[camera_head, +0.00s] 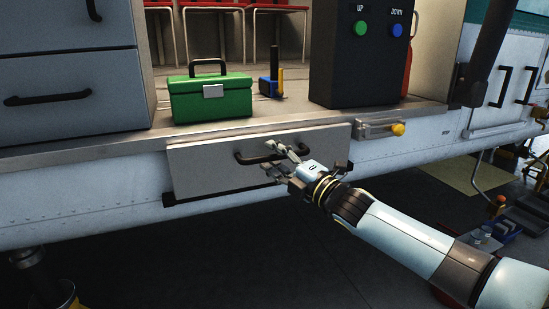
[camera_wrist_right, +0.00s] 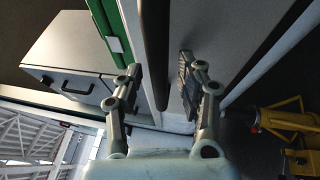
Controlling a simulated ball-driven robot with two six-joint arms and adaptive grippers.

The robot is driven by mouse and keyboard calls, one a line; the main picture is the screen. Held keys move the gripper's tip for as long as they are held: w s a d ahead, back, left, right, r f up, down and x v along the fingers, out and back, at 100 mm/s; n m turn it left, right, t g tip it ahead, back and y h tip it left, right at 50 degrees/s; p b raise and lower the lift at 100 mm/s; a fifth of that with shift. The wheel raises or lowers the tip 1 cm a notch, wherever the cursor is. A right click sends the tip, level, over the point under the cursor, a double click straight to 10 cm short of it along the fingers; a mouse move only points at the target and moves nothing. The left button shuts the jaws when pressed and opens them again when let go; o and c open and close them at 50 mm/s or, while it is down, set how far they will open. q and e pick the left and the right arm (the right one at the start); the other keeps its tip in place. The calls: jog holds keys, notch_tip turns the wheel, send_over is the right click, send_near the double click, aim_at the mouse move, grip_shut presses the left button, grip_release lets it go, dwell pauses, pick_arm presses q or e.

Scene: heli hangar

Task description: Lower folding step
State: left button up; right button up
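The folding step (camera_head: 205,168) is a light grey panel folded up against the side of the aircraft, below the door sill. A black bar handle (camera_head: 243,158) is on its face; the handle also shows in the right wrist view (camera_wrist_right: 154,55). My right gripper (camera_head: 273,157) is at the right part of the handle. In the wrist view its two fingers (camera_wrist_right: 160,75) are apart, with the bar between them and gaps beside it. I cannot tell whether a finger touches the bar. My left gripper is not in view.
A latch with a yellow knob (camera_head: 398,129) is right of the step. A green toolbox (camera_head: 210,100) and a blue-and-yellow object (camera_head: 271,86) stand on the sill above. A black UP/DOWN control box (camera_head: 362,70) is at right. The dark floor below the step looks clear.

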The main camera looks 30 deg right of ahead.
jog(key=shift+c, duration=0.2)
grip_shut()
dwell(0.4)
